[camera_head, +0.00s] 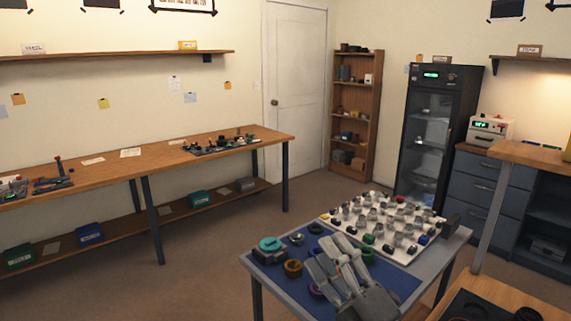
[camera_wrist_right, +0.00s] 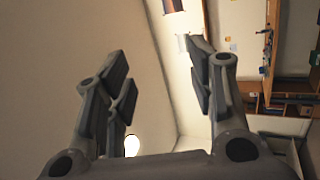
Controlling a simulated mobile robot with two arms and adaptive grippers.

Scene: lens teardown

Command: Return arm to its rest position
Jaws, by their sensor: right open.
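My right gripper (camera_head: 326,254) is in the lower middle of the head view, in front of and above the blue mat on the small table. Its grey fingers point up and away from me. In the right wrist view the two fingers of the right gripper (camera_wrist_right: 162,80) stand wide apart with nothing between them, against a pale wall. It is open and empty. It hides part of the mat and the parts behind it. My left gripper is not in view.
The small table holds a blue mat (camera_head: 268,287) with several ring parts, a teal-topped piece (camera_head: 270,244) and a white tray (camera_head: 436,236) of small parts. A wooden bench (camera_head: 110,166) stands at left, a dark glass-door cabinet (camera_head: 437,130) behind. Floor is clear between bench and table.

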